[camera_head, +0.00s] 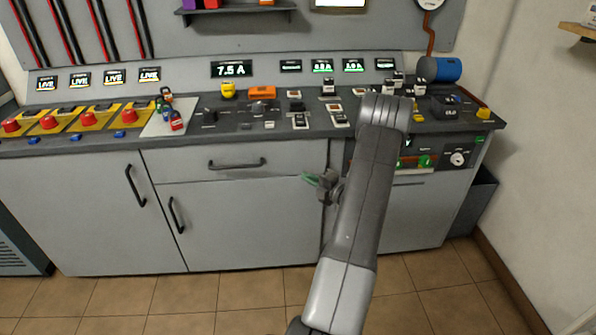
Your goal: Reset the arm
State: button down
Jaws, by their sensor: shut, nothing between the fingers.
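My arm rises from the bottom of the head view and folds over in front of the control bench (240,133). My gripper (312,180) hangs below the bench top, in front of the grey cabinet doors, and points left. Its fingers look shut and empty, with a green tint at the tips. It appears apart from the cabinet front, though the exact gap is hard to judge. My upper arm hides part of the bench's right side and the panel below it.
The bench top carries red buttons on yellow bases (88,119), a light plate with small coloured items (168,118), a yellow cup-like object (228,90) and a blue cylinder (440,69). Drawer handle (237,163) and door handles stick out. The tiled floor (200,295) in front is clear.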

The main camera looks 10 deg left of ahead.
jog(key=v, duration=0.5)
jog(key=shift+s+a, duration=0.1)
jog(key=shift+a, duration=0.1)
send_near(286, 161)
jog(key=s+a, duration=0.1)
jog(key=a, duration=0.2)
jog(key=w, duration=0.1)
jog(key=w+a, duration=0.1)
jog(key=w, duration=0.1)
jog(key=shift+a+f, duration=0.15)
jog(key=shift+a, duration=0.1)
jog(key=shift+w+a, duration=0.15)
jog(key=shift+w, duration=0.25)
jog(key=shift+s, duration=0.1)
